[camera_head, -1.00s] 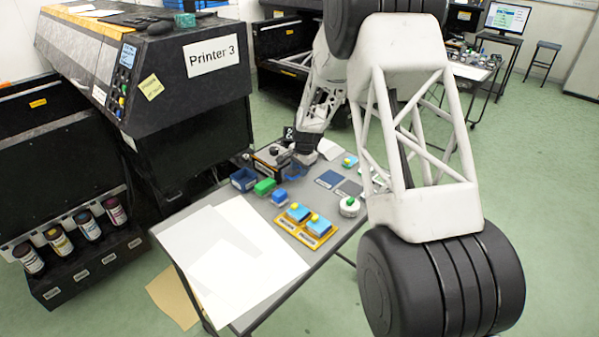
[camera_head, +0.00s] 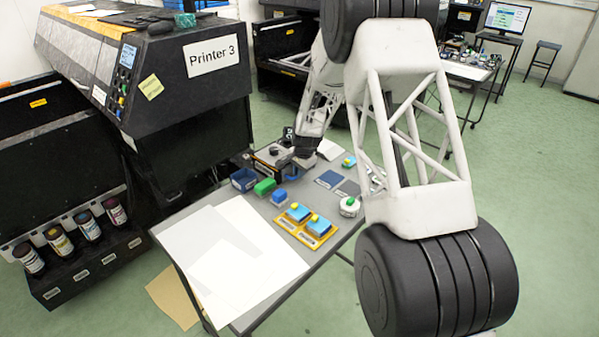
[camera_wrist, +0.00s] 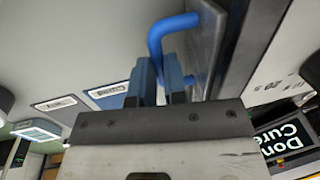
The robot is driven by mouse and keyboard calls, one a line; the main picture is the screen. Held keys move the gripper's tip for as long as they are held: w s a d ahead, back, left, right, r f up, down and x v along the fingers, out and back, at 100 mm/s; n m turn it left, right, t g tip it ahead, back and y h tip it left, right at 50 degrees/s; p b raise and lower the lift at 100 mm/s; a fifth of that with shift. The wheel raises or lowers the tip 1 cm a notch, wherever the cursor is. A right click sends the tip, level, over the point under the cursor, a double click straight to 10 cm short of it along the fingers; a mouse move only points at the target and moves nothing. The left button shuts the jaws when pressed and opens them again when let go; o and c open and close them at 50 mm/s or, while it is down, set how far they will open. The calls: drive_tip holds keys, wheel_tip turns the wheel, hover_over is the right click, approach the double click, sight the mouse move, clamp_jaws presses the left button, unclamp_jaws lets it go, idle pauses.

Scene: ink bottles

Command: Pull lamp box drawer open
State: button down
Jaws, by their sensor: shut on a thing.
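The lamp box (camera_head: 262,163) is a dark box at the back left of the table, partly hidden by my gripper (camera_head: 289,163). In the wrist view, my gripper (camera_wrist: 160,82) has its two fingers closed around the bent blue handle (camera_wrist: 168,24). The handle stands out from a flat grey drawer front (camera_wrist: 208,45). Part of the handle is hidden behind the fingers. How far the drawer stands out of the box cannot be told.
A blue bin (camera_head: 243,180), a green block (camera_head: 265,187) and a yellow tray (camera_head: 308,232) with blue blocks stand on the table. White sheets (camera_head: 230,250) cover its near part. Printer 3 (camera_head: 150,70) stands at the left. A "Done Cure" sign (camera_wrist: 288,135) shows beside the box.

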drive_tip(key=s+d, duration=0.7)
idle(0.6)
drive_tip(key=shift+w, duration=0.1)
drive_tip(key=c, duration=1.2)
unclamp_jaws()
drive_tip(key=shift+o, duration=0.2)
drive_tip(key=shift+r, duration=0.1)
wheel_tip(320, 180, up, 8)
drive_tip(key=s+d, duration=0.1)
drive_tip(key=shift+f, duration=0.25)
drive_tip(key=shift+r, duration=0.15)
